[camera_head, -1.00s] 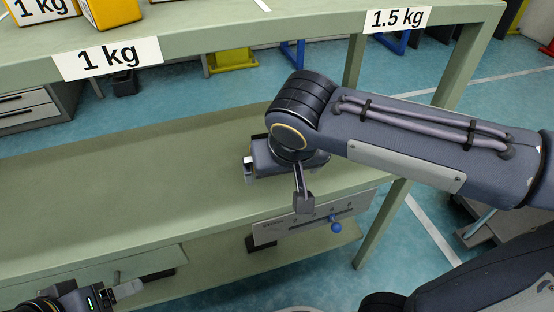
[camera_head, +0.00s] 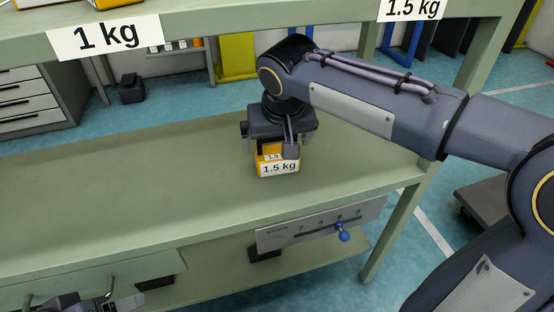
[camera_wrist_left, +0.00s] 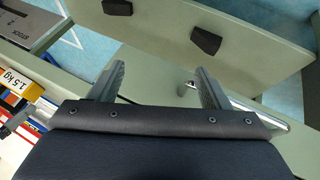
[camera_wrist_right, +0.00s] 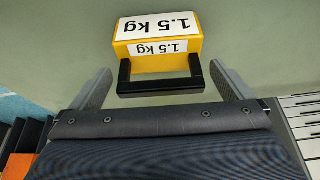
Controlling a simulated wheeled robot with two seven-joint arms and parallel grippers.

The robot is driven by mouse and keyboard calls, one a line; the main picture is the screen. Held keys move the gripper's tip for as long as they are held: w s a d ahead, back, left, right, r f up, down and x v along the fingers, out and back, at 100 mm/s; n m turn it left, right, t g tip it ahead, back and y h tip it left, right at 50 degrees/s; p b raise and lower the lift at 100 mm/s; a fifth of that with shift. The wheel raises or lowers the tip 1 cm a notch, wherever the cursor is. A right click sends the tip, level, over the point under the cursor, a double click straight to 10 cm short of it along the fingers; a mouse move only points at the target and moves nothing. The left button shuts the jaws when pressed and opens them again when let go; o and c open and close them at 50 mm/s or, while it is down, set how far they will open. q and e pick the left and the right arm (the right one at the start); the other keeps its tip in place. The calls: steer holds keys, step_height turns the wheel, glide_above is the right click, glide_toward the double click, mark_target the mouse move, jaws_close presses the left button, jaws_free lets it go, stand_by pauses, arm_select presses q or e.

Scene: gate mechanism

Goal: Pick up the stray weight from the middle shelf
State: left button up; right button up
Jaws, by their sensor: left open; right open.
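The stray weight (camera_head: 278,163) is a yellow block with white "1.5 kg" labels. It stands on the green middle shelf (camera_head: 120,185), toward the right. My right gripper (camera_head: 269,144) is directly over it, pointing down and open. The right wrist view shows the weight (camera_wrist_right: 158,50) and its black handle (camera_wrist_right: 160,86) between the open fingers (camera_wrist_right: 160,70), with a gap on each side. My left gripper (camera_head: 112,305) is only partly seen at the lower left of the head view. In the left wrist view its fingers (camera_wrist_left: 160,69) are open and empty.
Above is the top shelf with "1 kg" (camera_head: 108,37) and "1.5 kg" (camera_head: 412,8) labels. A scale plate with a blue knob (camera_head: 342,236) hangs below the middle shelf's front edge. The shelf left of the weight is clear.

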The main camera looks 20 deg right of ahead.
steer(key=c, duration=2.1)
steer(key=shift+r, duration=0.25)
steer(key=shift+r, duration=0.1)
